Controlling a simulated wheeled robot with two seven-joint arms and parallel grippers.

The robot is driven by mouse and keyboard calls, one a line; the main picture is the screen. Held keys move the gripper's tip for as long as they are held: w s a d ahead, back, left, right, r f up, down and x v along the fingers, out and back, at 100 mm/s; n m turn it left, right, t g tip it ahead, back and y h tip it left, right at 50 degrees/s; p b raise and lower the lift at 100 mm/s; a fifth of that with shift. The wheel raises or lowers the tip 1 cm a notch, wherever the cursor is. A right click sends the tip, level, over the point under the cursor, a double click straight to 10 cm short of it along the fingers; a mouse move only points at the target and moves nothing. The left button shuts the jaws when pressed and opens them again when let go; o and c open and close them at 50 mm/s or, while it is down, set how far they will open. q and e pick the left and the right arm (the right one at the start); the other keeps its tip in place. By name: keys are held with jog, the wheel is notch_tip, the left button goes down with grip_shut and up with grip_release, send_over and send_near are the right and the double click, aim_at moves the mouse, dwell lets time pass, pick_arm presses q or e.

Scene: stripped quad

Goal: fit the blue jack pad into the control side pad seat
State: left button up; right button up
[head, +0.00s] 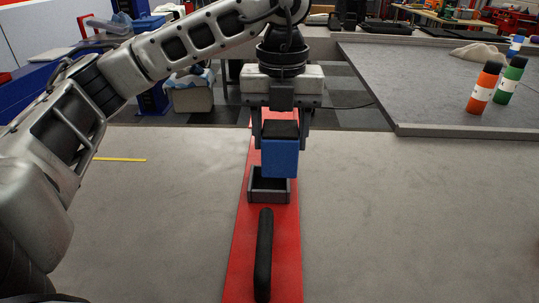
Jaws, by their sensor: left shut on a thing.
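My left gripper (280,130) points down and is shut on the blue jack pad (280,160), a blue block with a black top. The pad is held above a small dark open-topped square seat (269,196) on a red strip (284,236). In the picture the pad overlaps the seat's far right part, and it hides that part of the opening. I cannot tell whether the pad touches the seat's rim. The front wall and the left wall of the seat are visible. My right gripper is not in view.
A black handle-like bar (263,254) lies on the red strip in front of the seat. A raised grey tray (430,133) at the back right holds orange (480,95) and green (506,90) cylinders.

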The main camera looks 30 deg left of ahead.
aim_at(270, 158)
pick_arm(q)
jog(key=shift+w+a+f, duration=0.25)
jog(key=shift+a+f, duration=0.65)
jog(key=shift+f, duration=0.2)
jog(key=f, duration=0.3)
jog(key=shift+a+p, duration=0.3)
jog(key=shift+a, duration=0.1)
jog(key=shift+w+f, duration=0.1)
jog(key=shift+f, duration=0.35)
jog(key=shift+f, duration=0.1)
jog(key=o, duration=1.3)
jog(key=shift+d, duration=0.1)
notch_tip(270, 158, up, 12)
jog(key=shift+r, duration=0.15)
